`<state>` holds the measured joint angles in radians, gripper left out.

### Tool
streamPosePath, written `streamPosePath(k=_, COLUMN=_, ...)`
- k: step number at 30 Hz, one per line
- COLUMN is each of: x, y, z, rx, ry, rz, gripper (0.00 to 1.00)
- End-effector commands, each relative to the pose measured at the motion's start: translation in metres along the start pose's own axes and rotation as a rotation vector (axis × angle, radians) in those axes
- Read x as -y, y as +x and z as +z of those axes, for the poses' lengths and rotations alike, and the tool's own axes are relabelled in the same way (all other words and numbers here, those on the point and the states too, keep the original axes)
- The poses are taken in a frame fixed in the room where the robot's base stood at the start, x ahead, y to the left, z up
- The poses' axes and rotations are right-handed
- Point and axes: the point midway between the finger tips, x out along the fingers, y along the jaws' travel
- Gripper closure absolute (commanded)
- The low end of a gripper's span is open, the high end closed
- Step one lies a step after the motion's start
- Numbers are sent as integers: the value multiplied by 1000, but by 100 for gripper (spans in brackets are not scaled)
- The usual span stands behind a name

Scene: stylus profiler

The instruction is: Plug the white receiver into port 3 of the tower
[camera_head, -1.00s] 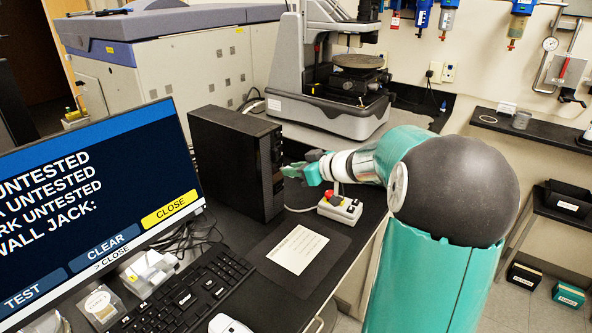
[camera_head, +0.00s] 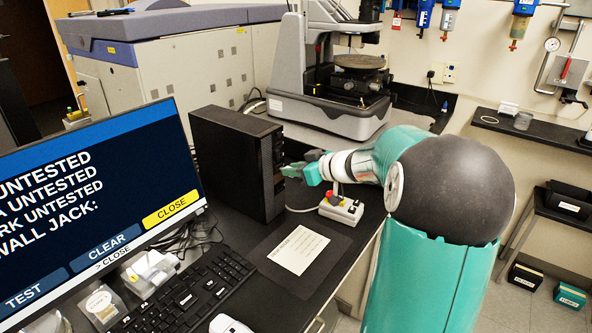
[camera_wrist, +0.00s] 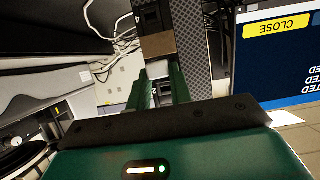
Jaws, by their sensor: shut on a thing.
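The tower (camera_head: 228,165) is a black upright case on the desk, behind the keyboard. Its front panel faces right, toward my gripper (camera_head: 300,170), whose fingertips are close to that panel. In the wrist view my gripper (camera_wrist: 160,78) has its two green fingers pointing at the tower's dark front (camera_wrist: 190,35), which shows port openings and part of a number label.
A control box with a red button (camera_head: 342,208) stands just below my gripper. The monitor (camera_head: 90,215) and keyboard (camera_head: 190,295) are at the left front. A paper sheet (camera_head: 298,250) lies in front of the tower. The profiler (camera_head: 335,80) stands behind.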

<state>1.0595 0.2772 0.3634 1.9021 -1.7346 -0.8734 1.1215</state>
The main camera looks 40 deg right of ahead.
Motion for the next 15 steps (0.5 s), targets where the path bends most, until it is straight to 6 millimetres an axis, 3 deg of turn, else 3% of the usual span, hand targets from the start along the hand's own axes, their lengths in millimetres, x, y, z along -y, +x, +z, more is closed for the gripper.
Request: streamPosePath(k=15, x=0, y=13, z=-6, rx=-1, ry=0, rz=-1, gripper=100)
